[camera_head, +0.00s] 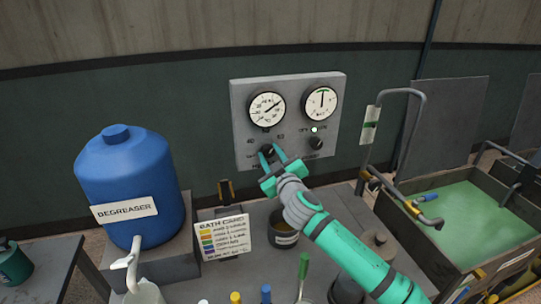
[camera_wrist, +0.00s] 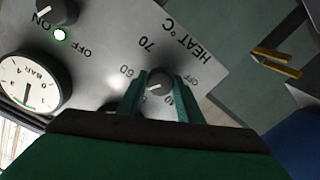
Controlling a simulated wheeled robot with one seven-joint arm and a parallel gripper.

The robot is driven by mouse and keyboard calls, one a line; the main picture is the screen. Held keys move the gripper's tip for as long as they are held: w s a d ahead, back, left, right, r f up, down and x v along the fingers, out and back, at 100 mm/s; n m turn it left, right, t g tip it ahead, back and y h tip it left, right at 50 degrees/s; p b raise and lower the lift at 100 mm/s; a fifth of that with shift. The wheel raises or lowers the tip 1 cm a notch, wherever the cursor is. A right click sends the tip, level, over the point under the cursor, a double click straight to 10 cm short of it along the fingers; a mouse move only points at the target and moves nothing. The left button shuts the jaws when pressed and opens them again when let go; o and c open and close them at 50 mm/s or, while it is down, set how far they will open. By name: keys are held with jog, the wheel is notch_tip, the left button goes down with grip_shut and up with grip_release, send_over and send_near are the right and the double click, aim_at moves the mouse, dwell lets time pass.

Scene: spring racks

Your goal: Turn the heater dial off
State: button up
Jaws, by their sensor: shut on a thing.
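The heater dial (camera_wrist: 159,80) is a dark round knob on a grey control panel (camera_head: 240,100). Around it in the wrist view are "HEAT °C" lettering and marks including 60, 70, 40 and OFF. My gripper (camera_head: 268,150) reaches the panel's lower left. Its two green fingers (camera_wrist: 158,82) stand on either side of the dial and are shut on it. A small pale mark shows on the dial's face; I cannot tell exactly which setting it points to. In the head view the fingers partly cover the dial.
A second knob (camera_head: 316,143) with ON and OFF marks and a lit green lamp (camera_head: 314,129) is to the right. Two gauges (camera_head: 266,109) sit above. A blue degreaser drum (camera_head: 130,180), a bath card (camera_head: 225,235) and a green-filled tank (camera_head: 470,215) stand nearby.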

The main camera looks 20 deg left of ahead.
jog(key=n, duration=0.4)
jog(key=shift+n, duration=0.3)
jog(key=n, duration=0.3)
jog(key=shift+n, duration=0.3)
jog(key=n, duration=0.8)
jog(key=shift+h, duration=0.3)
jog(key=n, duration=1.3)
jog(key=shift+n+t, duration=0.3)
jog(key=o, duration=0.9)
jog(key=shift+o, duration=0.7)
